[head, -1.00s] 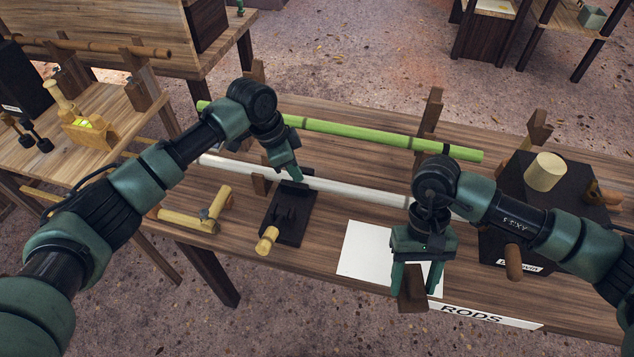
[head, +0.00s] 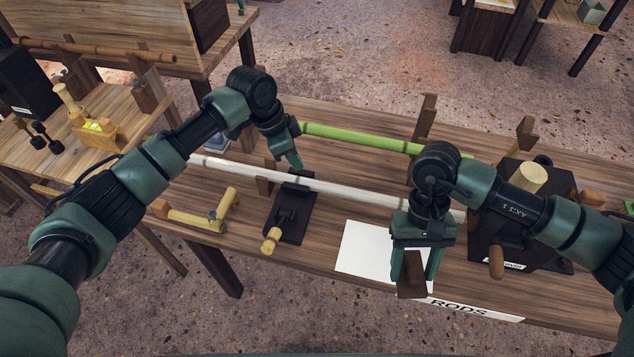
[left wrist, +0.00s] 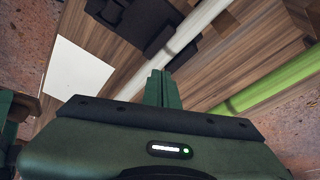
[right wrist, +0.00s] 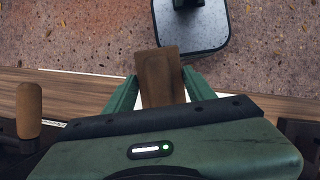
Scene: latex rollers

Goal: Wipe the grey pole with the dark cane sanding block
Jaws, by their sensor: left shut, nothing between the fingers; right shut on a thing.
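The pale grey pole (head: 345,188) lies lengthwise across the wooden table, partly behind my right arm. It also shows as a light bar in the left wrist view (left wrist: 178,42). My right gripper (head: 411,277) is shut on a dark brown block (head: 411,288), taken as the cane sanding block. The block hangs at the table's front edge, in front of the pole and apart from it. In the right wrist view the block (right wrist: 160,78) sits between the fingers. My left gripper (head: 298,165) is shut and empty, above or beside the pole; contact cannot be told.
A green pole (head: 360,138) lies behind the grey one. A black clamp-like device (head: 291,212), a yellow wooden handle (head: 200,218), a white sheet (head: 364,249) and a dark box with a crank (head: 520,232) are on the table. A wooden post (head: 425,115) stands behind.

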